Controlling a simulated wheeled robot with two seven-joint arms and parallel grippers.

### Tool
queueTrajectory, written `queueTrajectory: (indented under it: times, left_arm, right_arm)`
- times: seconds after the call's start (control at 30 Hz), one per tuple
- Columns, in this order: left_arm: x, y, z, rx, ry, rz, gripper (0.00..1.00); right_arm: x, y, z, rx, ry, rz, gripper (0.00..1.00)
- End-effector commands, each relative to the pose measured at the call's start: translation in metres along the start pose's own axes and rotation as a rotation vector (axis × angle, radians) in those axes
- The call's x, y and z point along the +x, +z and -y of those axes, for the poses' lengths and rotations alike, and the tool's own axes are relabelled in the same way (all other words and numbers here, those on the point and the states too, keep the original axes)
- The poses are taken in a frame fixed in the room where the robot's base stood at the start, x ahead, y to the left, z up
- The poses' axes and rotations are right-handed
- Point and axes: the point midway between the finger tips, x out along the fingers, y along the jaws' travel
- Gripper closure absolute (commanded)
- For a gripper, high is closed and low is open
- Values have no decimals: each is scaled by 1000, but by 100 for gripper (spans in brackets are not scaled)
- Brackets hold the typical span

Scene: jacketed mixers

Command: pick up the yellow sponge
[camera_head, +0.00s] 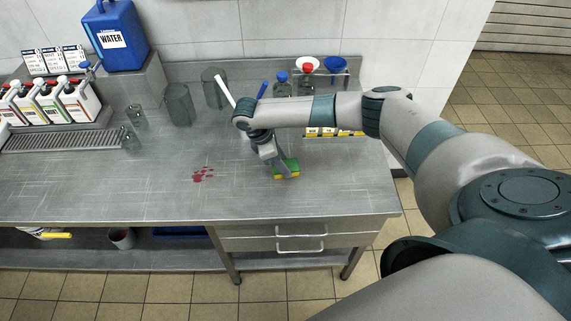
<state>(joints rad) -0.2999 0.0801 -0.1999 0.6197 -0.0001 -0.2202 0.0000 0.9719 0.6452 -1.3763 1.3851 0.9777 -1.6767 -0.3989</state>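The yellow sponge (293,167), with a green layer on top, lies on the steel counter right of the middle. My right gripper (281,168) points down at it, and a grey finger overlaps the sponge in the picture. The finger gap is too small and partly hidden, so I cannot tell whether the fingers are apart around the sponge or shut on it. My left gripper is not in view.
A red stain (202,174) lies on the counter (130,190) left of the sponge. Clear jars (179,104), bottles and a blue water container (117,38) stand along the back. The counter's front middle is clear.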

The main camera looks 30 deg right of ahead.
Motion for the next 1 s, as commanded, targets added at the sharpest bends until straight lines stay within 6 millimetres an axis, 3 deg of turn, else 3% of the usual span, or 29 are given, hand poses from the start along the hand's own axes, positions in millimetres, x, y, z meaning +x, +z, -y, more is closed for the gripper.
queueTrajectory:
  times: [0.43, 0.73, 1.0]
  left_arm:
    - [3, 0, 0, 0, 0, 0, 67]
    - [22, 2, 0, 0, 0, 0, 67]
    - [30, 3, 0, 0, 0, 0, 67]
  right_arm:
    - [-5, 2, 0, 0, 1, -1, 79]
    - [-37, 16, -1, 0, 3, -2, 79]
    - [-48, 47, 32, -1, 1, -2, 79]
